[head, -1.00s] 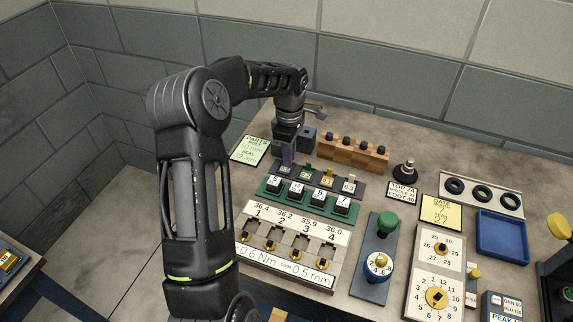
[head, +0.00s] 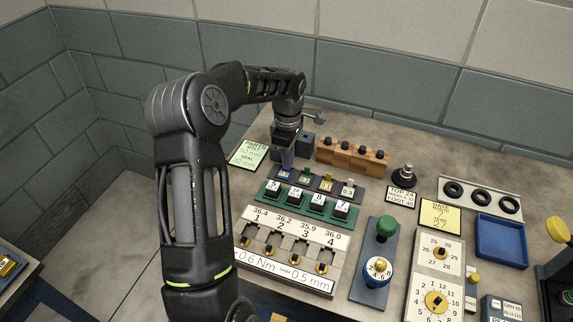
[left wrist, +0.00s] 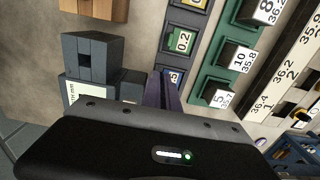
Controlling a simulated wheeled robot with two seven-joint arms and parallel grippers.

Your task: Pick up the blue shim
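The shim holder (head: 316,186) is a dark strip with labelled slots; green (head: 306,174), yellow (head: 327,178) and whitish (head: 348,183) shims show in it. At its left end, a bluish label (left wrist: 174,77) partly shows by the fingers in the left wrist view. The blue shim itself is mostly hidden there and I cannot make it out clearly. My left gripper (head: 287,163) points down over this left-end slot. In the left wrist view its purple-grey fingers (left wrist: 165,88) are close together; whether anything is between them is unclear. My right gripper is not in view.
A green rack (head: 308,203) with black numbered blocks lies in front of the holder. A wooden block with black knobs (head: 352,156) stands behind it. A dark slotted block (left wrist: 86,62) is beside the fingers. A blue tray (head: 501,241) lies to the right.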

